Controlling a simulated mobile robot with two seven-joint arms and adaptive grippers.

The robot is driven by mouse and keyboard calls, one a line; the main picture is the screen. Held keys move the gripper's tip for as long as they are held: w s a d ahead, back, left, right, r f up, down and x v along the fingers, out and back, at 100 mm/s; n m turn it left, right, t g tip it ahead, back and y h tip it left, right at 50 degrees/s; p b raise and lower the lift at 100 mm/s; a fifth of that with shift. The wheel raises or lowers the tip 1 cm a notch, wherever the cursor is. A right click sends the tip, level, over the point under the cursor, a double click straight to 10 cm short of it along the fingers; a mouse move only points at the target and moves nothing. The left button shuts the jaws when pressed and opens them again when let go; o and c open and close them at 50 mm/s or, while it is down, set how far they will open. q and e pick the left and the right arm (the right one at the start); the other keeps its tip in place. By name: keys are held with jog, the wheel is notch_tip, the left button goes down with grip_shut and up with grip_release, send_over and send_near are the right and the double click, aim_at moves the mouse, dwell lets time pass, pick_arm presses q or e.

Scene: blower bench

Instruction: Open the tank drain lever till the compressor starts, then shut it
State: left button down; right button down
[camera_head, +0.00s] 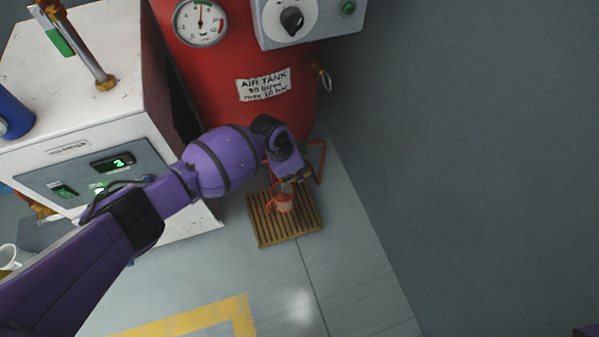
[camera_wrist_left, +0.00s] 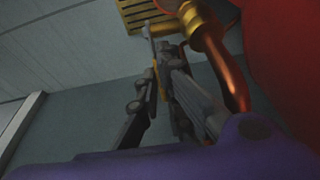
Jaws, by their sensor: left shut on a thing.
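The red air tank (camera_head: 215,85) stands at top centre, with its pressure gauge (camera_head: 201,22) reading near straight up. My left gripper (camera_head: 298,176) is at the tank's foot, low on its right side, shut on the drain lever, which the fingers mostly hide. In the left wrist view, the closed fingers (camera_wrist_left: 160,52) are beside a copper and brass drain pipe (camera_wrist_left: 208,38) under the tank. I cannot tell the lever's angle. My right gripper is not in view.
A white machine (camera_head: 95,110) with green displays stands left of the tank. A grey control box (camera_head: 320,28) with a black knob and green lamp is above. Floor in front is clear.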

pick_arm(q)
jog(key=shift+s+a+r+t+h, duration=0.1)
jog(key=shift+a+r+t+h, duration=0.1)
jog(key=shift+h, duration=0.35)
jog(key=shift+s+a+r+t+h, duration=0.1)
jog(key=shift+a+h, duration=0.1)
jog(key=shift+h, duration=0.35)
jog(key=shift+a+r+t+h+b, duration=0.25)
jog(key=shift+t+h+b, duration=0.05)
jog(key=shift+h+b, duration=0.45)
jog(key=c, duration=1.9)
grip_release()
